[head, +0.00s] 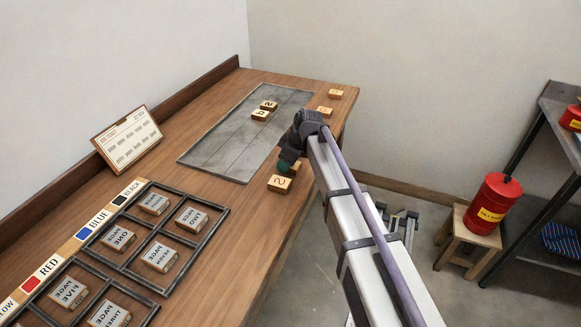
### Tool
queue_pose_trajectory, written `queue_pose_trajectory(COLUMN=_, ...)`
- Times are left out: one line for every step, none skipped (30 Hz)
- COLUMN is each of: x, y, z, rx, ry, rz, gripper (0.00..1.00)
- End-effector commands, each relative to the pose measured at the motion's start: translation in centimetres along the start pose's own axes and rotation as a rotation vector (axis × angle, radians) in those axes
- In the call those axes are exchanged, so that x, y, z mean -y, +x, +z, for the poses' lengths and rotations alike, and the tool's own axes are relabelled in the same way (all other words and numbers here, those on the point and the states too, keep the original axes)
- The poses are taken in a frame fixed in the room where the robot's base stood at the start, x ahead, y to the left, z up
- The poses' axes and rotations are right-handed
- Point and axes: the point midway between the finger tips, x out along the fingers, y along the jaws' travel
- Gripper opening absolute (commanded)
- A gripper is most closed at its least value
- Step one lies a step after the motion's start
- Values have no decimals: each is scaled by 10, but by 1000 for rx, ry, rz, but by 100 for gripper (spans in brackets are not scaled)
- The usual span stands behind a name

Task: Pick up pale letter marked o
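My gripper (289,163) is at the front right edge of the wooden table. It hangs just above and behind a pale letter block (280,184), and whether they touch is unclear. My gripper's fingers are small and partly hidden by my arm, so their opening cannot be told. That block carries an orange-brown mark that I cannot read surely. Two more pale blocks lie farther back along the right edge, one at the far corner (336,94) and one nearer (324,111). Their marks are too small to read, so I cannot tell which block bears the o.
Two blocks with dark marks (261,115) lie on a grey metal plate (213,150). A black-framed rack (222,220) holds several labelled page blocks at the front left. A ticket card (127,138) leans at the back. A red can (492,204) stands on a stool off the table.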

Motion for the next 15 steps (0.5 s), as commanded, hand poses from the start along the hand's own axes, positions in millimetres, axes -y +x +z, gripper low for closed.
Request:
queue_pose_trajectory(x=0, y=0, z=0, rx=0, ry=0, rz=0, gripper=40)
queue_pose_trajectory(x=0, y=0, z=0, rx=0, ry=0, rz=0, gripper=37)
queue_pose_trajectory(x=0, y=0, z=0, rx=0, ry=0, rz=0, gripper=34)
queue_pose_trajectory(x=0, y=0, z=0, rx=0, ry=0, rz=0, gripper=31)
queue_pose_trajectory(x=0, y=0, z=0, rx=0, ry=0, rz=0, gripper=28)
queue_pose_trajectory(x=0, y=0, z=0, rx=0, ry=0, rz=0, gripper=24)
queue_pose_trajectory(x=0, y=0, z=0, rx=0, ry=0, rz=0, gripper=24)
queue_pose_trajectory(x=0, y=0, z=0, rx=0, ry=0, rz=0, gripper=24)
queue_pose_trajectory(x=0, y=0, z=0, rx=0, ry=0, rz=0, gripper=24)
queue_pose_trajectory(x=0, y=0, z=0, rx=0, ry=0, rz=0, gripper=24)
queue_pose_trajectory(x=0, y=0, z=0, rx=0, ry=0, rz=0, gripper=24)
queue_pose_trajectory(x=0, y=-1, z=0, rx=0, ry=0, rz=0, gripper=24)
queue_pose_trajectory(x=0, y=-2, z=-1, rx=0, ry=0, rz=0, gripper=24)
queue_pose_trajectory(x=0, y=-4, z=-2, rx=0, ry=0, rz=0, gripper=24)
queue_pose_trajectory(x=0, y=-8, z=-3, rx=0, ry=0, rz=0, gripper=24)
